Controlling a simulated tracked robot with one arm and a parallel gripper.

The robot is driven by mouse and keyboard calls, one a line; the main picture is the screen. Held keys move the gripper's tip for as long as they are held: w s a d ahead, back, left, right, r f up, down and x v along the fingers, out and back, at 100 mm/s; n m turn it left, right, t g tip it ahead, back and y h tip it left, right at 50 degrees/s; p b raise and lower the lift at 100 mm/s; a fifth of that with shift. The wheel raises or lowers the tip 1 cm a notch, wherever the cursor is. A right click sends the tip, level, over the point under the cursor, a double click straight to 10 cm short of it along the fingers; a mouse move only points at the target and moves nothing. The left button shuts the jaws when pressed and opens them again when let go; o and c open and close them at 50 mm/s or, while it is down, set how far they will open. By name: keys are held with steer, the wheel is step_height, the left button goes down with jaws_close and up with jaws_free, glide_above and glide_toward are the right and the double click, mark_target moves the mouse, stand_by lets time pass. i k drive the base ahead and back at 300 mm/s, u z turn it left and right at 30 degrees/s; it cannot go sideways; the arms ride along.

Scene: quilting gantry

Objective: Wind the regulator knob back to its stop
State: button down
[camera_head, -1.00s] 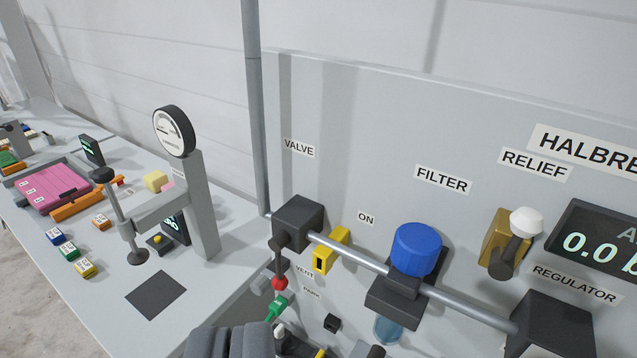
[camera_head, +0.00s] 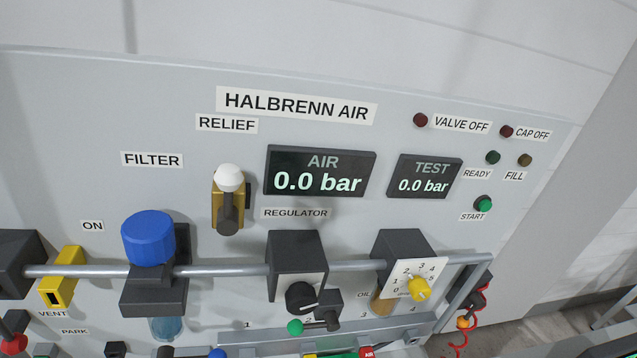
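The regulator (camera_head: 297,250) is a dark block on the pipe, under the REGULATOR label (camera_head: 296,213). Its black round knob (camera_head: 301,297) sits low on the block's pale front plate. A small dark fitting with a green end lies just below and right of the knob. The AIR display (camera_head: 320,172) above reads 0.0 bar. My gripper does not show in this view, so its state and distance from the knob are hidden.
A yellow knob (camera_head: 418,289) on a numbered dial is right of the regulator. The blue-topped filter (camera_head: 148,238) and white-tipped relief lever (camera_head: 229,179) are to the left. The pipe (camera_head: 216,270) runs across the panel. The TEST display (camera_head: 424,177) reads 0.0 bar. A rail crosses below.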

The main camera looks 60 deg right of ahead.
mark_target(301, 299)
steer(key=z, duration=0.5)
steer(key=k, duration=1.1)
steer(key=z, duration=0.35)
